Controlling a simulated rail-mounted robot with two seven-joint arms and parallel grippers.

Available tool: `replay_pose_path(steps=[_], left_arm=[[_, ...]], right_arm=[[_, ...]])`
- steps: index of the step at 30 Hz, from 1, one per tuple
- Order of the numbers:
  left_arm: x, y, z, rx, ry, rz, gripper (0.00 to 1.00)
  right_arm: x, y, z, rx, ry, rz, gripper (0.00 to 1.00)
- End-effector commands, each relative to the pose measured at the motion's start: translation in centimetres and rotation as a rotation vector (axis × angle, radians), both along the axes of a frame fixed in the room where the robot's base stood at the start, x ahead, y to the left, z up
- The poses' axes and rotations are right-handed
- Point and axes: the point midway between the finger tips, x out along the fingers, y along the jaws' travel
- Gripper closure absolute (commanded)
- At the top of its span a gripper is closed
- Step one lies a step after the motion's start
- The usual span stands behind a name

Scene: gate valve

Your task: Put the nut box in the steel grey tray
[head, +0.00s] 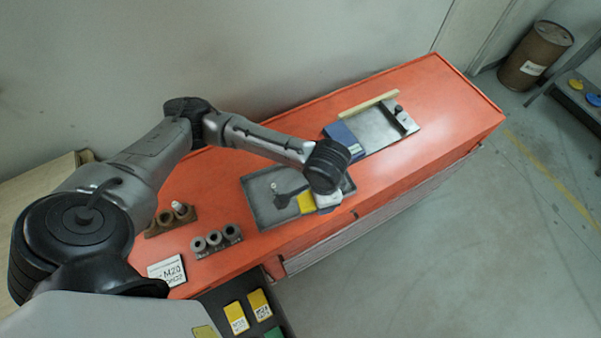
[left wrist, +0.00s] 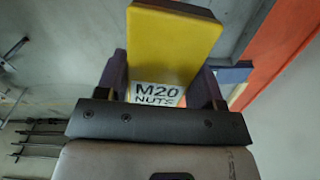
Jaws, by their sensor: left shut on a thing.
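The nut box, yellow with a white label reading M20 NUTS, fills the middle of the left wrist view (left wrist: 172,45). In the head view its yellow side (head: 306,203) shows over the right part of the steel grey tray (head: 262,213). My left gripper (head: 326,200) is shut on the box, with a dark finger on each side of it in the left wrist view (left wrist: 165,85). I cannot tell whether the box touches the tray floor. My forearm and wrist hide the tray's right back corner. My right gripper is not in view.
A dark part with a light tip (head: 280,197) is in the tray's middle. A blue item (head: 341,138) and a metal plate (head: 378,128) lie behind on the orange bench (head: 440,105). Holders with round parts (head: 215,240) and an M20 sign (head: 167,271) are left. Yellow boxes (head: 236,318) stand in front.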

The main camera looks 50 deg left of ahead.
Motion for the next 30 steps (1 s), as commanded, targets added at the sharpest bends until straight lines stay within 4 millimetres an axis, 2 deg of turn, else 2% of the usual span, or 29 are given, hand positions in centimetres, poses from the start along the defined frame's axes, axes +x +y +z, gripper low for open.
replay_pose_path(steps=[1, 3, 9, 15, 22, 26, 30], left_arm=[[0.7, -0.1, -2.4, -0.001, -0.003, -0.096, 0.77], [1.6, -0.1, -3.7, 0.004, -0.002, -0.25, 0.77], [3.9, -0.2, -6.8, 0.008, 0.0, -0.683, 0.77], [5.7, -0.3, -9.0, 0.007, 0.004, -1.049, 0.77], [6.9, -0.4, -10.4, 0.003, 0.007, -1.324, 0.77], [7.2, -0.3, -10.6, 0.002, 0.007, -1.402, 0.77], [7.8, 0.8, -11.4, 0.002, 0.011, -1.433, 0.77]], right_arm=[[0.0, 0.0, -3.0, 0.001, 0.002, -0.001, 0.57], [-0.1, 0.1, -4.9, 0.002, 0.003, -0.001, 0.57], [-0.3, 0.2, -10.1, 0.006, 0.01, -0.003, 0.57], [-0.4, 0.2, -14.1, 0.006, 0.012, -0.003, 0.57], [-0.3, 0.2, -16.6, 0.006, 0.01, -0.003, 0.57], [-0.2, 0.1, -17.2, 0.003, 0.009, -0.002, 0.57], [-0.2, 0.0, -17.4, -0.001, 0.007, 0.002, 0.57]])
